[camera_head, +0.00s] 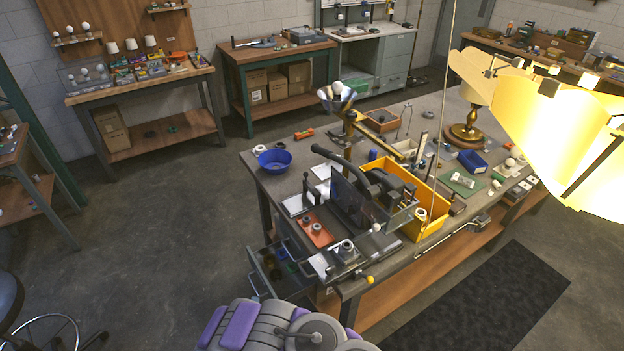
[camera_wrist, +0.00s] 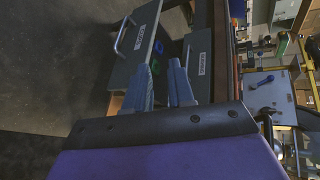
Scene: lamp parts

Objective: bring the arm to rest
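My gripper (camera_wrist: 161,70) shows in the wrist view as two blue-grey fingers with a gap between them. It is open, and I see nothing held in the gap. My arm (camera_head: 285,325), purple and grey, is at the bottom of the head view, just in front of the workbench (camera_head: 405,268). The fingers cannot be made out in the head view. In the wrist view the fingers point towards grey labelled drawer fronts (camera_wrist: 198,65); I cannot tell how far off these are.
An open drawer (camera_head: 262,281) juts from the bench's near left corner, close to my arm. The bench top holds a yellow bin (camera_head: 432,228), a blue bowl (camera_head: 275,160) and a brass lamp base (camera_head: 466,133). A lit shade (camera_head: 545,125) hangs at upper right.

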